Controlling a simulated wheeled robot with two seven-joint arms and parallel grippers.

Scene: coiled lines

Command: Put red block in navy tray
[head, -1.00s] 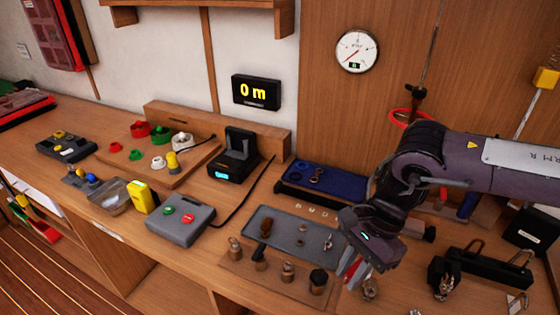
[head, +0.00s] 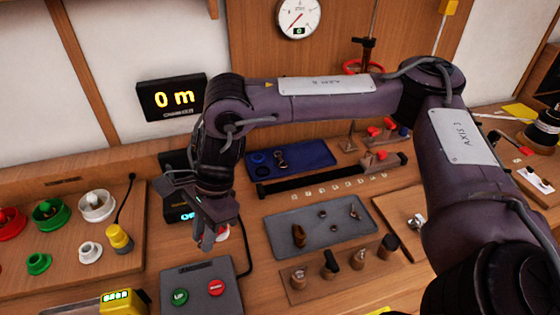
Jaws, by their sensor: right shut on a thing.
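My right gripper (head: 207,238) is shut, pointing down, above the back edge of the grey button box. A small red and pale thing, which looks like the red block (head: 222,233), shows at its fingertips. Most of it is hidden behind the fingers. The navy tray (head: 313,154) lies to the right of the gripper and farther back, with small dark and metal fittings in its left part. The gripper is apart from the tray. My left gripper is not in view.
A grey tray (head: 340,220) with small parts lies before a long black bar (head: 325,178). Wooden pegs with fittings stand on a board (head: 330,285). The grey button box (head: 200,284) is below the gripper. A dark device (head: 178,215) stands behind it, its cable running right.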

